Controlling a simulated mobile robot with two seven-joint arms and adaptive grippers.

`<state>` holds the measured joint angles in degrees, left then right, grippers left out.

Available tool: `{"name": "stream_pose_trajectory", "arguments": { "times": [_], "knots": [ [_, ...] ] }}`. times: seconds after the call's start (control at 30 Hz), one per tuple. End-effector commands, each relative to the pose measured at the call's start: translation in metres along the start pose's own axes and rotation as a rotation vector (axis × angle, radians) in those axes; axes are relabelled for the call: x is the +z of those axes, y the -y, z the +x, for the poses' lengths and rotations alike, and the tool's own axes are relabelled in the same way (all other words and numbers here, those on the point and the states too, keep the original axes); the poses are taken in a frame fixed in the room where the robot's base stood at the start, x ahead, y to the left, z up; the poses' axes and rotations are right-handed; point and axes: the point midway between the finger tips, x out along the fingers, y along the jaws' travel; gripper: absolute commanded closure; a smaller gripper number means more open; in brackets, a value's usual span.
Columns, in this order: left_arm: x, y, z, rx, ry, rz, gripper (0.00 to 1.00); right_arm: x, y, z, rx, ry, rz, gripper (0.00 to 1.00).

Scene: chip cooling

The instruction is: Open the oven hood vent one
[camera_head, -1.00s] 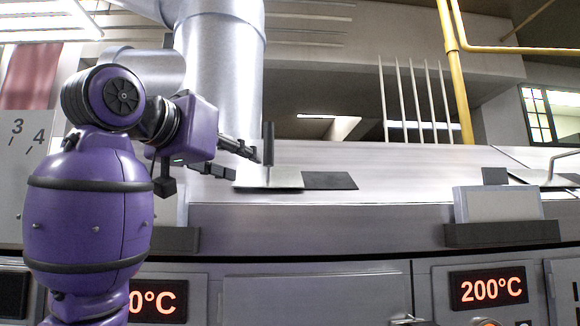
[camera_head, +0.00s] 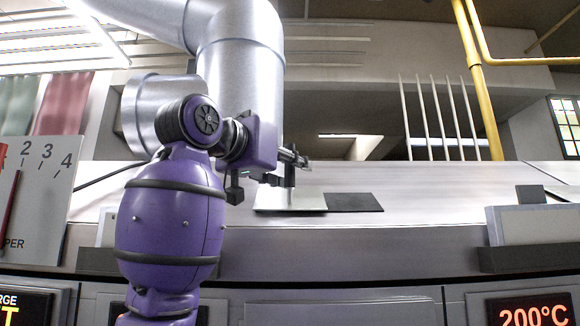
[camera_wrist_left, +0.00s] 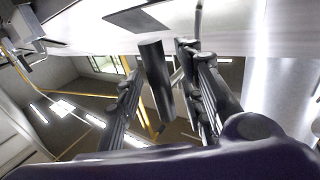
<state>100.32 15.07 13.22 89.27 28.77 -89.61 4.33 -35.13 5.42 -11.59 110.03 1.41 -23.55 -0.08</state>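The hood vent's pale metal plate (camera_head: 290,203) lies on the sloped hood in the head view, with a dark rectangular patch (camera_head: 355,202) directly to its right. A dark upright handle rises from the plate, mostly hidden by my left gripper (camera_head: 290,168). In the left wrist view the handle (camera_wrist_left: 157,80) is a dark cylinder between the two fingers of my left gripper (camera_wrist_left: 165,68). The fingers are apart, with gaps visible on both sides of the handle. My right gripper is not in view.
A large silver duct (camera_head: 243,70) stands behind my left arm. A yellow pipe (camera_head: 480,90) runs up at the right. A grey box (camera_head: 525,224) sits at the right, above a red 200°C display (camera_head: 533,314). A numbered panel (camera_head: 40,190) stands at the left.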

Motion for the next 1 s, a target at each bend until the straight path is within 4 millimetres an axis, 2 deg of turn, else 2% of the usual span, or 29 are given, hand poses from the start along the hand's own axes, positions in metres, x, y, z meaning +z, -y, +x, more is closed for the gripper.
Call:
{"name": "stream_pose_trajectory", "arguments": {
  "times": [0.17, 0.43, 0.77, 0.87, 1.0],
  "knots": [
    [0.0, 0.0, 0.0, 0.0, 0.0, 0.0, 0.64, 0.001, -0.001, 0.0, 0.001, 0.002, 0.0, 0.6],
    [0.0, 0.0, 0.0, 0.0, 0.001, 0.0, 1.0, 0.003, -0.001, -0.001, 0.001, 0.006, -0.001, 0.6],
    [0.001, -0.001, 0.001, 0.001, 0.001, 0.0, 1.0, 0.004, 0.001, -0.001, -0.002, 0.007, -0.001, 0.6],
    [0.0, -0.011, 0.007, 0.003, 0.002, 0.001, 1.0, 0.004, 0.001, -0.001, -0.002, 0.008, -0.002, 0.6],
    [0.0, -0.043, 0.028, 0.006, 0.003, 0.002, 1.0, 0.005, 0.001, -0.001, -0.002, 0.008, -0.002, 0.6]
  ]
}}
